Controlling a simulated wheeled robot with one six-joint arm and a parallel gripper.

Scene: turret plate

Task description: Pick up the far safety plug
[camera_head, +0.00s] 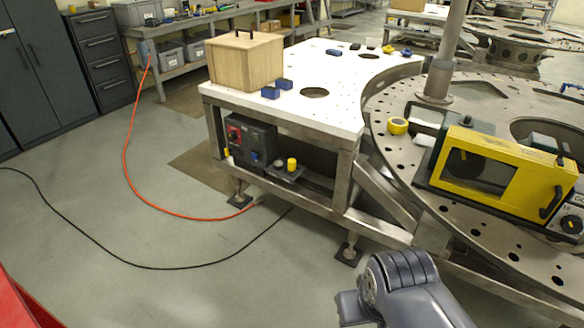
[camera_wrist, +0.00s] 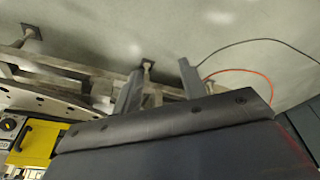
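A small yellow-capped cylinder (camera_head: 292,164) stands upright on the shelf under the white table. Another yellow piece (camera_head: 227,152) is partly hidden at the left of the black control box. Both look like plugs, but I cannot tell for sure which is the far safety plug. My gripper (camera_wrist: 160,75) shows in the wrist view as two grey fingers, spread apart with nothing between them. In the head view my arm is at the bottom, well in front of and below the table. The fingers cannot be made out there.
The black control box (camera_head: 251,139) sits on the lower shelf among table legs and beams. A wooden box (camera_head: 244,62) and blue blocks (camera_head: 284,84) rest on the white table (camera_head: 330,110). A yellow machine (camera_head: 490,165) stands on the round plate (camera_head: 455,225). An orange hose (camera_head: 126,160) crosses open floor.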

